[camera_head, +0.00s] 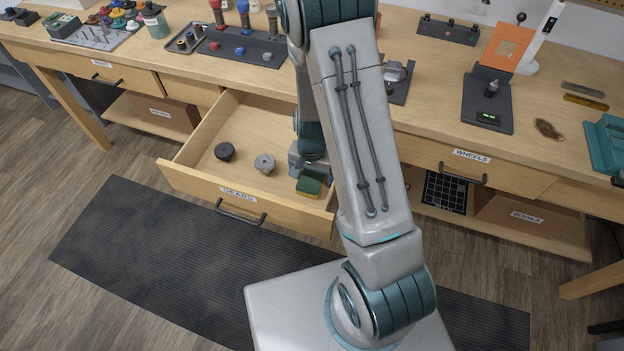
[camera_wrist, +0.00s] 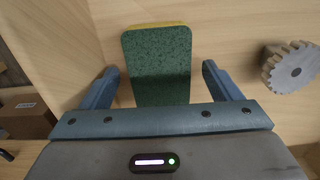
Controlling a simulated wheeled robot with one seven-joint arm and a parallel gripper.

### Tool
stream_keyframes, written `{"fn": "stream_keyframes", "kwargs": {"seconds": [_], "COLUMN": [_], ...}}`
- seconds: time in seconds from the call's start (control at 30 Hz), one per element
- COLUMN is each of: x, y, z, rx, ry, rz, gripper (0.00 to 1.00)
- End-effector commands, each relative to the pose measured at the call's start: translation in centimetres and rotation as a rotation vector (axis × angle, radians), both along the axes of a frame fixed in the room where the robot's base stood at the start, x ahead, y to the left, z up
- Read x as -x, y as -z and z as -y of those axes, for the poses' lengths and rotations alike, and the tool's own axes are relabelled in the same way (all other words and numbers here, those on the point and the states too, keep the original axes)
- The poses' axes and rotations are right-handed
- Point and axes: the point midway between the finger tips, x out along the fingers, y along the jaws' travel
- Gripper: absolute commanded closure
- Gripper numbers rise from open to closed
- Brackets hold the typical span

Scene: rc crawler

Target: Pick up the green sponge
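The green sponge (camera_head: 310,185) with a yellow layer lies in the open drawer labelled GEARS (camera_head: 182,177), near its front right corner. In the wrist view the sponge (camera_wrist: 158,62) shows its dark green side, with a thin yellow edge at the top. My gripper (camera_wrist: 160,85) is open, with one finger on each side of the sponge and gaps between the fingers and its sides. In the head view my arm hides most of my gripper, which is low in the drawer by the sponge.
A grey gear (camera_head: 264,164) and a black gear (camera_head: 225,152) lie in the drawer left of the sponge. The grey gear (camera_wrist: 293,67) is right of my gripper in the wrist view. The drawer's front and side walls are close around.

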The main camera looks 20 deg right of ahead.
Motion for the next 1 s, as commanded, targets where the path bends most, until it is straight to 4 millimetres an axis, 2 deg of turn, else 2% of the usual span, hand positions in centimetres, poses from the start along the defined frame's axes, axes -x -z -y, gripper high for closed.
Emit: {"fn": "stream_keyframes", "kwargs": {"seconds": [0.03,0.1,0.17,0.47,0.63,0.77,1.0], "x": [0.0,0.0,0.0,0.0,-0.1,-0.1,-0.1], "y": [0.0,0.0,0.0,0.0,-0.8,-2.6,-6.9], "z": [0.0,0.0,0.0,0.0,0.0,0.0,0.0], "rx": [0.0,0.0,0.0,0.0,0.0,0.0,0.0], "ry": [0.0,0.0,0.0,0.0,0.0,-0.001,-0.001], "rz": [0.0,0.0,0.0,0.0,0.002,0.005,0.005], "gripper": [0.29,0.49,0.63,0.63,0.63,0.63,0.63]}}
